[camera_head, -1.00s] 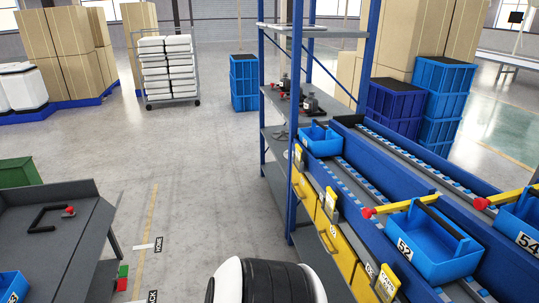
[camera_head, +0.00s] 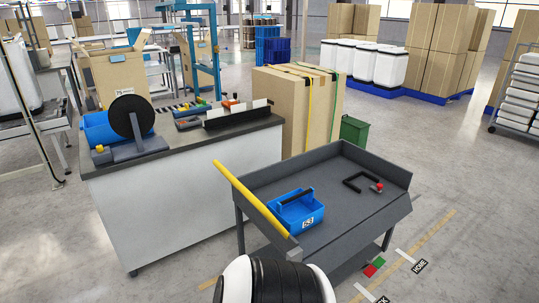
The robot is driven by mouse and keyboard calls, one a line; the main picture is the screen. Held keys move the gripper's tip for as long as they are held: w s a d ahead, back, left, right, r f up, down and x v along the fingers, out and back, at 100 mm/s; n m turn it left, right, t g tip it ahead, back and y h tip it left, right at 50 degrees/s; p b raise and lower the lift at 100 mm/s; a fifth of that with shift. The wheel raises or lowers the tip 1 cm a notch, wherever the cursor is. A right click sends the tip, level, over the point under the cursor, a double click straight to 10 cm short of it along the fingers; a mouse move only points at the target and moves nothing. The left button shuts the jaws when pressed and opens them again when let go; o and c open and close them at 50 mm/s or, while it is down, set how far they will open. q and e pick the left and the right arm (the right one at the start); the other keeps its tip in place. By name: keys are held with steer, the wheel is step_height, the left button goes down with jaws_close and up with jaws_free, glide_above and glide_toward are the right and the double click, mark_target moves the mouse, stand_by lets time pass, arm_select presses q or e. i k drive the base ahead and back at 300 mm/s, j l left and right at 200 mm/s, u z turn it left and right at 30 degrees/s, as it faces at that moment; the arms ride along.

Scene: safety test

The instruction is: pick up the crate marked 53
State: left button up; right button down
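The blue crate marked 53 (camera_head: 290,219) stands upright on the dark grey cart (camera_head: 262,178), near the cart's left end beside its yellow handle bar. A black handle spans the top of the crate, and its white label faces me. Neither of my grippers shows in the head view. A white and black rounded part of my own body is at the bottom middle, apart from the crate.
A black bracket with a red knob (camera_head: 364,184) lies on the cart, right of the crate. A workbench (camera_head: 190,185) with a tape reel (camera_head: 132,117) stands left of the cart. A green bin (camera_head: 353,133) and large cartons (camera_head: 297,105) stand behind.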

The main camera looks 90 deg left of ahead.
mark_target(298, 211)
steer(key=u, duration=2.3)
steer(key=i+j+u, duration=0.15)
steer(key=u, duration=0.2)
